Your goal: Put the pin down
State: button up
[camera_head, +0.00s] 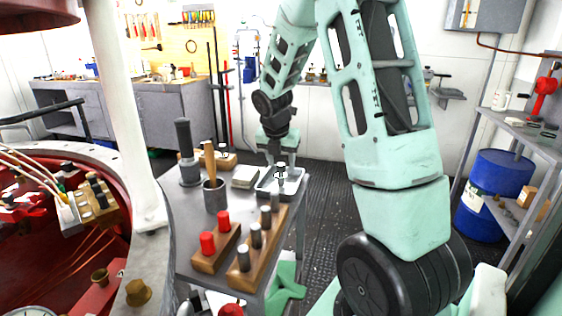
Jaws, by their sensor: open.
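My gripper (277,158) points down above the shallow pale tray (262,191) at the far right of the small grey table. Its jaws are open. A small pin (281,173) with a dark top shows upright at the tray, just below and beside the fingers; it looks free of them, though I cannot tell if they touch. A long wooden rack (262,248) in front of the tray holds several grey-topped pins (256,236) upright. A shorter wooden block (213,259) to its left holds two red-topped pins (207,243).
The grey table (185,235) also bears a grey cup (214,197) with a wooden handle in it, a dark upright tool (187,152) and a pale stack (245,177). A white post (135,130) and red round housing stand left. Blue drums (495,185) stand under shelves at right.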

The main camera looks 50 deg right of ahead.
jog(key=p+v, duration=0.2)
jog(key=v, duration=1)
jog(key=s+a+f+m+y, duration=0.2)
jog(key=a+m, duration=0.1)
jog(key=a, duration=1)
jog(key=s+a+f+m+y, duration=0.1)
jog(key=a+f+m, duration=0.15)
jog(key=a, duration=0.95)
jog(key=s+a+f+m+g+y, duration=0.1)
jog(key=s+a+f+m, duration=0.2)
jog(key=s+a+m, duration=0.6)
jog(key=s+a, duration=0.6)
jog(key=s, duration=0.3)
jog(key=shift+s+a+f, duration=0.2)
jog(key=shift+s, duration=0.1)
notch_tip(320, 180, up, 7)
jog(key=p, duration=0.6)
